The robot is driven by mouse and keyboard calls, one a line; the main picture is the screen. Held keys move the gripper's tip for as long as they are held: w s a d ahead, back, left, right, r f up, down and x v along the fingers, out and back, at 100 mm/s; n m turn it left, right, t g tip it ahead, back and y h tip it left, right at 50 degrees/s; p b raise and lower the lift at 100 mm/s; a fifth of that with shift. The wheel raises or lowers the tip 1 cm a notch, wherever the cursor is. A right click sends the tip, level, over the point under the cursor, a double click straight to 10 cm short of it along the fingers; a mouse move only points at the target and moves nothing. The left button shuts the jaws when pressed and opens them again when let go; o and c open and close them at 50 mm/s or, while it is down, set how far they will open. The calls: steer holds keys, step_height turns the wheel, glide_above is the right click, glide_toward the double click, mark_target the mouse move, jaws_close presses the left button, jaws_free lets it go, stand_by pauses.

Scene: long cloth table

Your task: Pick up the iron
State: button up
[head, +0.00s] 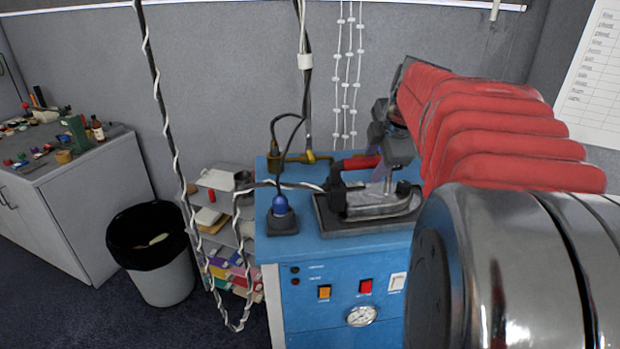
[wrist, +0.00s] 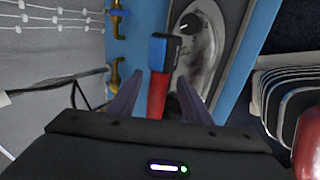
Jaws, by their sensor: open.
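The iron (head: 375,202) has a silver metal body and a red handle. It lies on a dark rest (head: 328,224) on top of a blue machine. My gripper (head: 386,183) is above and behind the handle, its fingers pointing down near the iron. In the wrist view, my gripper (wrist: 158,88) is open, with the iron's red handle (wrist: 157,95) showing between its two fingers. The iron's metal body (wrist: 200,60) lies to the right of the handle there. Whether the fingers are level with the handle or above it, I cannot tell.
The blue machine (head: 340,275) has buttons and a gauge in front. A blue-topped dark fitting (head: 283,218), brass pipe (head: 300,158) and cables stand left of the iron. A bin (head: 160,270), shelf (head: 222,235) and cabinet (head: 85,200) are farther left. A grey partition is behind.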

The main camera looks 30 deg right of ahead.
steer(key=shift+w+d+f, duration=0.15)
steer(key=shift+w+f, duration=0.2)
steer(key=shift+f, duration=0.2)
steer(key=shift+c, duration=0.6)
jaws_close()
steer(key=shift+r, duration=0.1)
